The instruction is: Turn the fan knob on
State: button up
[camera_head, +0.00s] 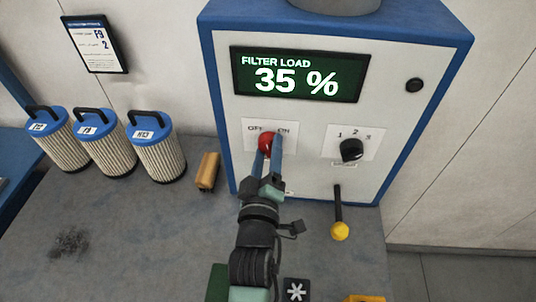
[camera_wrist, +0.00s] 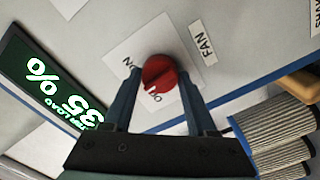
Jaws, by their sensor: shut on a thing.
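The red fan knob (camera_head: 266,141) sits on a white label plate on the front of the control cabinet, below the display. OFF is printed at its upper left and ON at its upper right. In the wrist view the knob (camera_wrist: 159,72) lies between my fingertips, and its white mark points toward the partly hidden OFF print. A FAN label (camera_wrist: 203,42) is beside the plate. My gripper (camera_head: 270,153) reaches up to the panel and is shut on the knob, one finger on each side. My fingers cover part of the knob and plate in the head view.
The cabinet display (camera_head: 302,75) reads FILTER LOAD 35 %. A black selector knob (camera_head: 352,150) marked 1, 2, 3 is to the right, above a yellow-ended lever (camera_head: 340,230). Several blue-topped filters (camera_head: 157,150) and a tan block (camera_head: 208,171) stand on the left.

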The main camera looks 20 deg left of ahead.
jog(key=m+b, duration=0.2)
jog(key=m, duration=0.3)
jog(key=shift+f+m+b, duration=0.1)
jog(key=shift+m+b, duration=0.2)
jog(key=shift+b, duration=0.05)
jog(key=m+b, duration=0.1)
jog(key=m, duration=0.3)
jog(key=shift+m+b, duration=0.3)
jog(key=shift+b, duration=0.05)
jog(key=o, duration=1.4)
jog(key=shift+c, duration=0.2)
jog(key=shift+s, duration=0.1)
jog(key=b+v, duration=0.3)
jog(key=v, duration=0.9)
jog(key=shift+s, duration=0.4)
jog(key=shift+d, duration=0.15)
